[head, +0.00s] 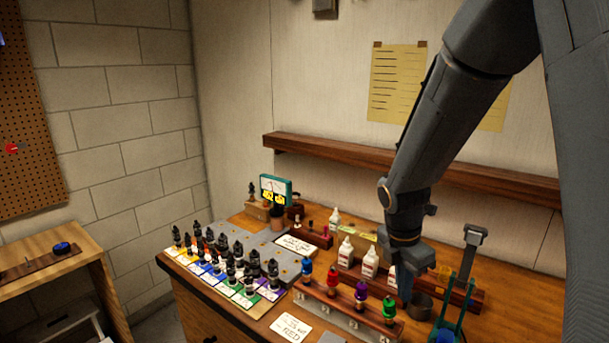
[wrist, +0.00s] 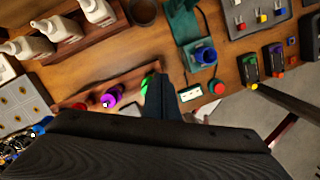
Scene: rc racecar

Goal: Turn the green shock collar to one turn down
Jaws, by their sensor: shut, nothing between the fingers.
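The green shock (head: 389,306) stands at the right end of a wooden rack with its green collar showing. In the wrist view the green collar (wrist: 147,84) is partly hidden beside my fingers. My gripper (head: 403,290) points down, just behind and to the right of the green shock in the head view. In the wrist view my gripper (wrist: 160,82) is shut and empty, close beside the green collar. I cannot tell whether they touch.
Purple (head: 361,291), red (head: 331,279) and blue (head: 306,270) shocks share the rack. White bottles (head: 370,262) and a dark cup (head: 420,306) stand behind. A teal stand (head: 458,310) is at the right. Several dark shocks stand on coloured cards at the left.

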